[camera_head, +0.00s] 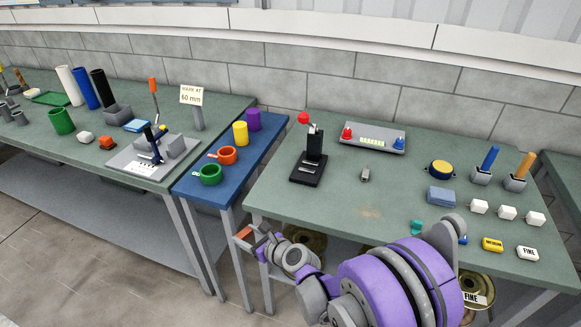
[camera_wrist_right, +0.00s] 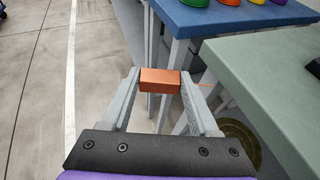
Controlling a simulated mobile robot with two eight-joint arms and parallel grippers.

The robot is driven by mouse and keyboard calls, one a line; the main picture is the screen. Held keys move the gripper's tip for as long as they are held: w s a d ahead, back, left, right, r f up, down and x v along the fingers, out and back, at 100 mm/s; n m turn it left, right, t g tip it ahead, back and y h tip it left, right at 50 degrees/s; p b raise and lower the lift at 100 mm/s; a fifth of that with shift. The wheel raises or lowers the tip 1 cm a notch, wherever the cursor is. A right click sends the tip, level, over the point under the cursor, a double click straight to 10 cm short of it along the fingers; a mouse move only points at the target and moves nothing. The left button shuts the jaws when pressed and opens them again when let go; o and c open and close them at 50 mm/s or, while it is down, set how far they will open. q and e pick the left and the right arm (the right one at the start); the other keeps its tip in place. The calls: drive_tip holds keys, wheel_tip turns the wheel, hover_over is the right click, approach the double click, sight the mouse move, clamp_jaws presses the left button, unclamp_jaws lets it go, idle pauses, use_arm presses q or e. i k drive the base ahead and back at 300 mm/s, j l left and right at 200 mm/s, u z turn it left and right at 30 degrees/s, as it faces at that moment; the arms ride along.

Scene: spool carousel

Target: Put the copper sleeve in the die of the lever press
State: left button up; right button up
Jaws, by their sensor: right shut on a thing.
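The copper sleeve (camera_wrist_right: 160,76) is between the fingertips of my right gripper (camera_wrist_right: 160,84) in the right wrist view. It looks like a short copper-coloured block from here, and its bore is not visible. In the head view the sleeve (camera_head: 243,232) and my right gripper (camera_head: 248,236) are in front of the green bench's near left corner, beside the bench legs and below its top. The lever press (camera_head: 312,150), black with a red knob, stands upright on that bench, farther back. Its die is too small to make out clearly. My left gripper is not in view.
The green bench (camera_head: 345,207) has clear room in front of the press. A small metal part (camera_head: 365,174) lies right of it, and a grey panel (camera_head: 372,138) behind. A blue table (camera_head: 232,190) with coloured cups adjoins left. The bench edge lies between gripper and press.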

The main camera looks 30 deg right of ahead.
sight(309, 168)
drive_tip(key=i+j, duration=0.2)
drive_tip(key=j, duration=0.15)
drive_tip(key=i+j, duration=0.2)
drive_tip(key=j, duration=0.15)
drive_tip(key=i+j, duration=0.15)
drive_tip(key=j, duration=0.2)
drive_tip(key=i+j, duration=0.2)
drive_tip(key=j, duration=0.15)
drive_tip(key=i+j, duration=0.2)
drive_tip(key=j, duration=0.15)
drive_tip(key=i+j+z, duration=0.2)
drive_tip(key=j, duration=0.2)
drive_tip(key=i+j+z, duration=0.1)
drive_tip(key=j+z, duration=0.15)
drive_tip(key=i+z, duration=0.1)
drive_tip(key=z, duration=0.35)
drive_tip(key=i+l+z, duration=0.1)
drive_tip(key=z, duration=0.35)
drive_tip(key=i+z, duration=0.1)
drive_tip(key=z, duration=0.3)
drive_tip(key=i+j, duration=0.1)
drive_tip(key=i, duration=0.55)
